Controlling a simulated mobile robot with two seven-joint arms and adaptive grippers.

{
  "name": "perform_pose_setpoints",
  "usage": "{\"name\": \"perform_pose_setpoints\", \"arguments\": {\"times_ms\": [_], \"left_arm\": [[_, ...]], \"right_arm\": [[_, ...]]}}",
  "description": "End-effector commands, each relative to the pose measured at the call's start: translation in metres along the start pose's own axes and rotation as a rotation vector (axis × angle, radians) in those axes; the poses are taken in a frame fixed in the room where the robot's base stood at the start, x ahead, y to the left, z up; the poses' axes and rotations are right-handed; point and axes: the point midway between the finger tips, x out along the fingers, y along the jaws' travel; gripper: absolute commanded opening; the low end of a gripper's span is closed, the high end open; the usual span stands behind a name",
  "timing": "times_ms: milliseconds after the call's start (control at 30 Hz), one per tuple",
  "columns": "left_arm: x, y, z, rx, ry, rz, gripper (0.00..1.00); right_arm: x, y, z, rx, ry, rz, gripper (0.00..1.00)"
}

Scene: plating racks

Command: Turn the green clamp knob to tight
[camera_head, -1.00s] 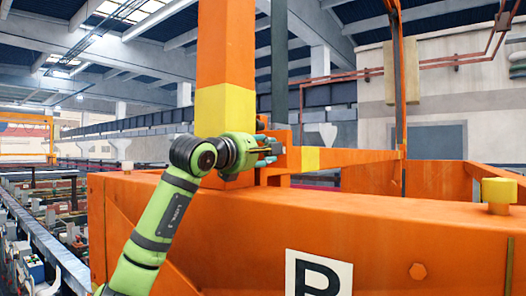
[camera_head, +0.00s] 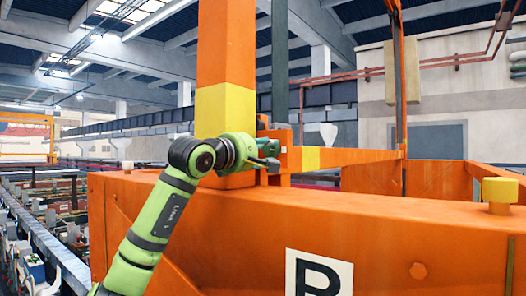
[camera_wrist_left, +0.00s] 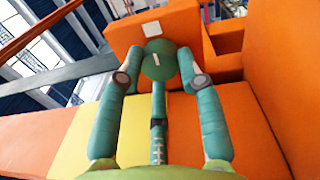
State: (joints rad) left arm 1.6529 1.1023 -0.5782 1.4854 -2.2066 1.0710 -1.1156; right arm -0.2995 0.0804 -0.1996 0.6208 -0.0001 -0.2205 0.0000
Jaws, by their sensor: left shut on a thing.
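The green clamp knob (camera_wrist_left: 155,68) is a round disc with a short pale mark near its middle. It sits in front of an orange block (camera_wrist_left: 188,22) that bears a white square. In the left wrist view my left gripper (camera_wrist_left: 159,70) has its teal fingers on both sides of the knob, shut on it. In the head view the left gripper (camera_head: 272,155) is at the small orange bracket (camera_head: 283,142) beside the post, and the knob is hidden by the fingers there. My right gripper is in neither view.
A tall orange post with a yellow band (camera_head: 224,105) stands right behind my left wrist. A wide orange beam (camera_head: 390,235) with a "P" sign (camera_head: 318,276) fills the front. A yellow knob-like cap (camera_head: 499,192) stands on the beam at right.

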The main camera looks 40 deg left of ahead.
Motion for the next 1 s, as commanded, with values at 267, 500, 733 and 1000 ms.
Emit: {"name": "perform_pose_setpoints", "arguments": {"times_ms": [267,500,733,1000], "left_arm": [[-0.001,0.003,0.002,-0.001,-0.005,0.009,0.61],[0.000,0.001,0.001,-0.002,-0.003,0.004,0.61],[-0.020,0.002,0.000,0.000,0.000,0.006,0.61],[-0.077,0.001,0.000,0.002,0.000,0.006,0.61]], "right_arm": [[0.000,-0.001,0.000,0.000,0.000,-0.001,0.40],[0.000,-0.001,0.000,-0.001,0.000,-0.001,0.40],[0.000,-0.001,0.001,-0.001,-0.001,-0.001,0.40],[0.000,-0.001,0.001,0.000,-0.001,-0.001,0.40]]}}
